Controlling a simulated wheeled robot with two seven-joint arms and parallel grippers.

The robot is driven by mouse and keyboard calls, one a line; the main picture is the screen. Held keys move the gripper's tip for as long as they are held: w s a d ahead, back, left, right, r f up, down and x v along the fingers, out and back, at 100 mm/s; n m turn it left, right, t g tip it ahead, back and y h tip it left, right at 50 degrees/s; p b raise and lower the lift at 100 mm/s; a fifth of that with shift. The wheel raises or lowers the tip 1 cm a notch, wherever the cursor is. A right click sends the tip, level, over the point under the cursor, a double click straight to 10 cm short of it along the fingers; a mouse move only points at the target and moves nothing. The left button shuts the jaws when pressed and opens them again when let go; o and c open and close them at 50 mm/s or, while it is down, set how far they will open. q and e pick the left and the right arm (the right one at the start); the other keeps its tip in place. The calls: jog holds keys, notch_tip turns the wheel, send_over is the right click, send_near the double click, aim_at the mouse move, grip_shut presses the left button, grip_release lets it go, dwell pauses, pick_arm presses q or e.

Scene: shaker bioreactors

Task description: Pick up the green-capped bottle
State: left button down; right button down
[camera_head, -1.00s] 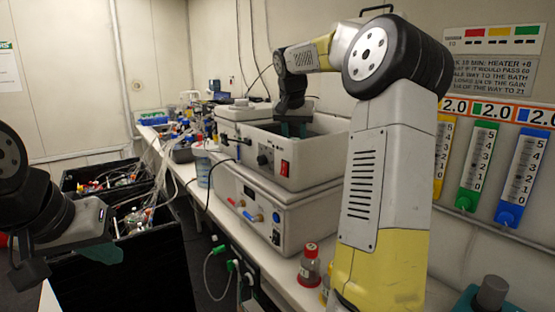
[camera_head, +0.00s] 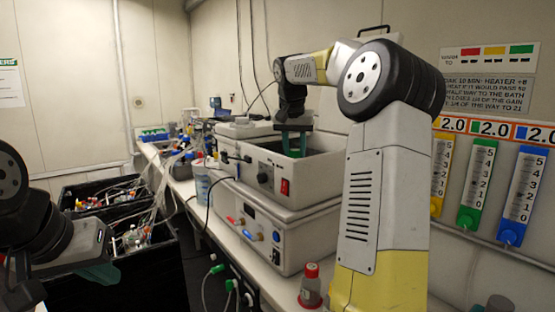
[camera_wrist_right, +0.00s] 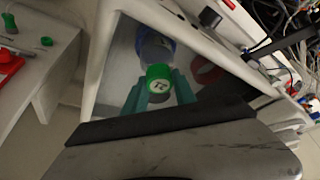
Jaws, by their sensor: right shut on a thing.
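The green-capped bottle shows in the right wrist view by its bright green cap (camera_wrist_right: 158,76), which has a white label on top. My right gripper (camera_wrist_right: 160,92) is shut on it, with teal fingers on either side of the cap. In the head view my right gripper (camera_head: 293,143) points down over the open bath (camera_head: 325,165) of the white box unit. The bottle cannot be made out there. My left gripper (camera_head: 98,272) hangs at the lower left, over the black crate; its fingers are too unclear to tell their state.
A blue-ringed vessel (camera_wrist_right: 156,48) and a red ring (camera_wrist_right: 208,74) lie close to the cap in the bath. A red-capped bottle (camera_head: 311,288) stands on the bench by my right arm. Black crates (camera_head: 150,275) with tubing stand at left.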

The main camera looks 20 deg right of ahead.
notch_tip(320, 180, up, 15)
dwell(0.4)
